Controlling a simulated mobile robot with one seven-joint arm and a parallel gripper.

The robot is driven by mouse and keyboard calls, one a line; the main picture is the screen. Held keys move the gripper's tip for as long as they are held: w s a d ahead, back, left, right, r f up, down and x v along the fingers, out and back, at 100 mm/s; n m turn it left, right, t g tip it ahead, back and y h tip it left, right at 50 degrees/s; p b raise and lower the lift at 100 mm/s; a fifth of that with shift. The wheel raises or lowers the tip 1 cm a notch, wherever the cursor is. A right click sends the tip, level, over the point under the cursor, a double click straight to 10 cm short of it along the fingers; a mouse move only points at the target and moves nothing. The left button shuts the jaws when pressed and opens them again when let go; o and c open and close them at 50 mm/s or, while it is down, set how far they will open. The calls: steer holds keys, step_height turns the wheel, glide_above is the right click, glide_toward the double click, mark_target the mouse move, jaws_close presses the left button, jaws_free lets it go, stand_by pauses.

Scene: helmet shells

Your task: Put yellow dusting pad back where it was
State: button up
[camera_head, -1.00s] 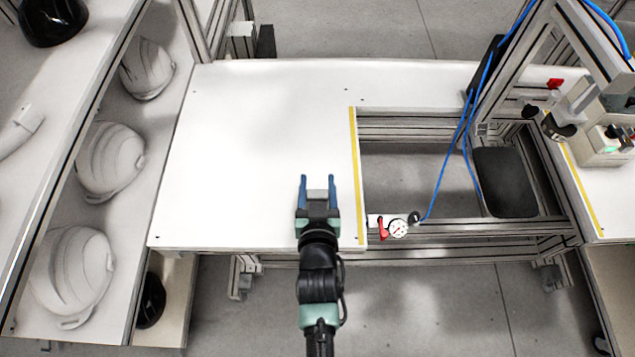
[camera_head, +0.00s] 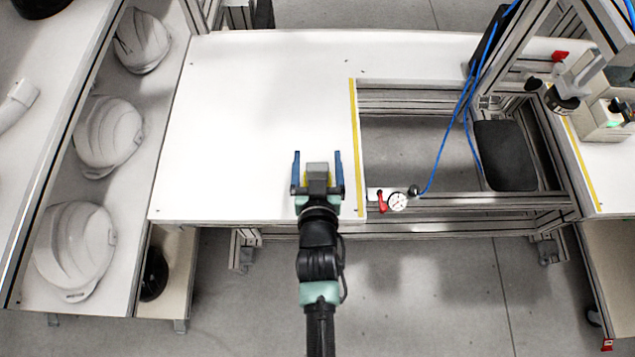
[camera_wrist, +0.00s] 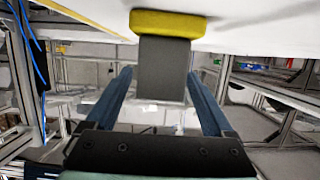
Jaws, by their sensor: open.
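The yellow dusting pad (camera_wrist: 168,24) has a grey block-like handle (camera_wrist: 164,70). In the wrist view it lies against the white table surface, with the handle reaching toward my gripper.
The white table (camera_head: 250,110) is otherwise bare. A yellow strip (camera_head: 354,130) edges the opening on its right. A pressure gauge (camera_head: 397,201) and a blue hose (camera_head: 462,110) are at the right. White helmet shells (camera_head: 75,250) stand on the left shelf.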

steer(key=v, duration=1)
steer(key=shift+s, duration=0.35)
steer(key=shift+r, duration=0.2)
steer(key=w+r+t, duration=0.2)
steer(key=w+r, duration=0.2)
steer(key=r, duration=0.7)
steer(key=w+r+t, duration=0.3)
steer(key=w+r, duration=0.1)
steer(key=r, duration=0.7)
steer(key=w+r+t, duration=0.2)
steer(key=w+r, duration=0.2)
steer(key=r, duration=0.8)
steer(key=s+r+t, duration=0.3)
steer(key=s+r, duration=0.2)
steer(key=r, duration=0.8)
steer(key=s+r+t, duration=0.2)
steer(key=s+r, duration=0.3)
steer(key=r, duration=0.9)
steer(key=shift+s+a+t, duration=0.15)
steer(key=shift+t, duration=0.25)
